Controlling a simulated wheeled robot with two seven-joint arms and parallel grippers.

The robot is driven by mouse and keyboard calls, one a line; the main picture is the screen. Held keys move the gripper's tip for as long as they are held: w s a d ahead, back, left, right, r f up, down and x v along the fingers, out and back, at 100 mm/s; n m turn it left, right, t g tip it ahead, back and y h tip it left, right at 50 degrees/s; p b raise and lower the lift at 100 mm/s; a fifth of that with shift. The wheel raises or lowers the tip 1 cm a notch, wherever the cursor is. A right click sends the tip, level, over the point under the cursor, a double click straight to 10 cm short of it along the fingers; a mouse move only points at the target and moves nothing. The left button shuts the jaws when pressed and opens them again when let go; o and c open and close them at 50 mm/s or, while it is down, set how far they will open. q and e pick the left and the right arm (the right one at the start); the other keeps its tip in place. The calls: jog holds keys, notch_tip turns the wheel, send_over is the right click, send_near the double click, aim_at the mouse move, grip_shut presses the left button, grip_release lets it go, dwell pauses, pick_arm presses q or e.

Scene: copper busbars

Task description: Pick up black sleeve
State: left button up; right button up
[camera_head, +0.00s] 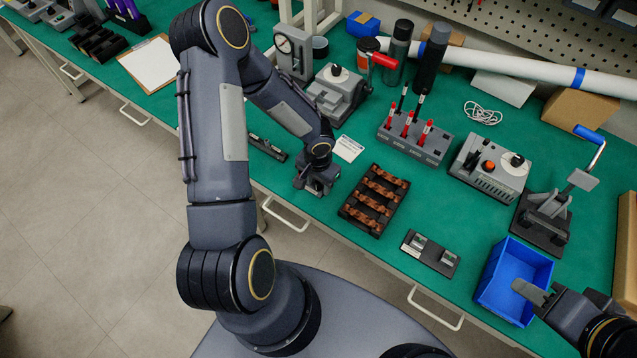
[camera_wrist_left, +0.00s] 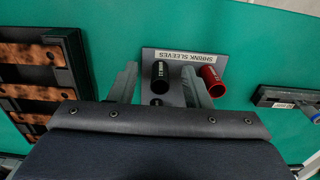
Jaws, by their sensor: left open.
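The black sleeve (camera_wrist_left: 160,78) stands on a grey holder (camera_wrist_left: 178,56) labelled "SHRINK SLEEVES" in the left wrist view. A red sleeve (camera_wrist_left: 212,80) stands to its right on the same holder. My left gripper (camera_wrist_left: 159,70) is open, with one finger on each side of the black sleeve; its right finger lies between the black and red sleeves. I cannot tell whether the fingers touch the black sleeve. In the head view my left gripper (camera_head: 316,186) hides the sleeves. My right gripper (camera_head: 528,290) is at the blue bin (camera_head: 493,295); its opening is unclear.
A black tray of copper busbars (camera_head: 350,217) lies right of my left gripper. A dark slim fixture (camera_head: 267,148) lies to its left. A block with red-handled tools (camera_head: 413,146) and a red-handled press (camera_head: 340,95) stand behind. Green table shows between these items.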

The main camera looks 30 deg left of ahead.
pick_arm(q)
jog(key=shift+f, duration=0.1)
jog(key=c, duration=0.7)
